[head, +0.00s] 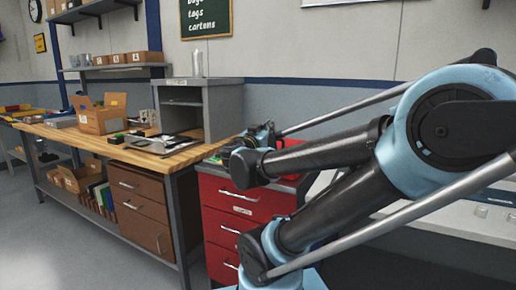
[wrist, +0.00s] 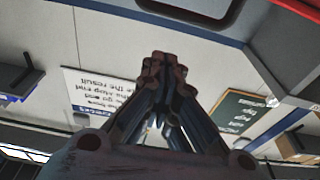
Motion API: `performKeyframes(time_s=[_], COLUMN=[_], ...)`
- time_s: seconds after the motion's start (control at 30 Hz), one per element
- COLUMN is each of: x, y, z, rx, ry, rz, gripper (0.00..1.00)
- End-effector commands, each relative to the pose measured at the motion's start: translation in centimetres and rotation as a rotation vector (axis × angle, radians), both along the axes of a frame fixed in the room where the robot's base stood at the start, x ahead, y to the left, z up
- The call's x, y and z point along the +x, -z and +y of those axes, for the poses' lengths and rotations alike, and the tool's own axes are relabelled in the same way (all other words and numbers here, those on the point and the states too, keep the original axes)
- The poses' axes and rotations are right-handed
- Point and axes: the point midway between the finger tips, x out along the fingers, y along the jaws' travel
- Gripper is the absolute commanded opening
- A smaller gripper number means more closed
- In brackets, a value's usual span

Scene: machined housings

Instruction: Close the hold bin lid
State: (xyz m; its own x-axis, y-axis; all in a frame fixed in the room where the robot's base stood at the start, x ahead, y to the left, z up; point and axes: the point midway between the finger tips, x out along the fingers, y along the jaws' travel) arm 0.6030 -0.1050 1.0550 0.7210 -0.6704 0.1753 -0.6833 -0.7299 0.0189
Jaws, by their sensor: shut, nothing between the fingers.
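My gripper (wrist: 165,62) points away from the camera in the wrist view, with its fingertips together and nothing between them. In the head view my gripper (head: 262,132) is small and partly hidden behind my own arm, above the red drawer cabinet (head: 222,218). A red piece (head: 291,144) shows behind my arm above the cabinet top; I cannot tell whether it is part of the hold bin or its lid. A red edge (wrist: 298,30) also shows at the upper right of the wrist view. No hold bin lid can be made out clearly.
A wooden workbench (head: 62,136) runs along the left, with an open cardboard box (head: 101,119) and a metal tray (head: 135,142) on it. A grey open-fronted cabinet (head: 222,108) stands at its right end. A white surface (head: 470,222) lies at the right. The left floor is clear.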

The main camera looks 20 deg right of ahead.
Motion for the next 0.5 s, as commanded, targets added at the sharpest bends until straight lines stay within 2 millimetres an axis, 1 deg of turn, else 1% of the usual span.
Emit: performKeyframes(time_s=[0.5], x=[-2.4], y=[1.9], z=[2.4], rx=[-0.002], ry=[-0.003], rz=[-0.002], gripper=[0.00])
